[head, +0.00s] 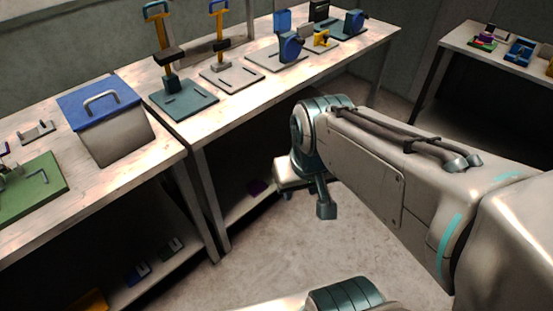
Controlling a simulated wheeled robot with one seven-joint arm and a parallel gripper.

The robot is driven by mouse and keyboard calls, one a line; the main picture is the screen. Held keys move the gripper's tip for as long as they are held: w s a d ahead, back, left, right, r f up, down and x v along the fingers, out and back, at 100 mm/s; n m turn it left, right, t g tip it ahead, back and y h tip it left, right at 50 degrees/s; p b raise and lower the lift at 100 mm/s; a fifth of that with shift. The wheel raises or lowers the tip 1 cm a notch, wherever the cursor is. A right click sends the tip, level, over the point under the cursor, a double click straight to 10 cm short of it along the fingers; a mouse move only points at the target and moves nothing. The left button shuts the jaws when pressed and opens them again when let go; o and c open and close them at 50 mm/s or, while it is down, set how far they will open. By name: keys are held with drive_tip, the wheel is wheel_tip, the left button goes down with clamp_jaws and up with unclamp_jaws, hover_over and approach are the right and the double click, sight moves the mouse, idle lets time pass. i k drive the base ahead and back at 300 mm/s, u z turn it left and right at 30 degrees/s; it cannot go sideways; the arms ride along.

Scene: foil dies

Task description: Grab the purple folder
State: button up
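My arm reaches in from the right and bends down at a dark teal joint. Below the joint a dark blocky part (325,207) shows, which looks like a finger of my gripper. It appears to the right of the purple piece in the picture. Much of my gripper is hidden by the arm, so its opening and what it holds are unclear.
The bench top (228,104) carries several presses and plates. A grey box with a blue lid (112,128) and a green plate (36,190) stand on the left bench. Bench legs border the lower shelf. A table (455,42) stands at the right back. The floor (262,252) between is clear.

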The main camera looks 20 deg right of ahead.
sight(256, 188)
drive_tip(key=z, duration=1.75)
drive_tip(key=i, duration=2.35)
drive_tip(key=u, duration=3.35)
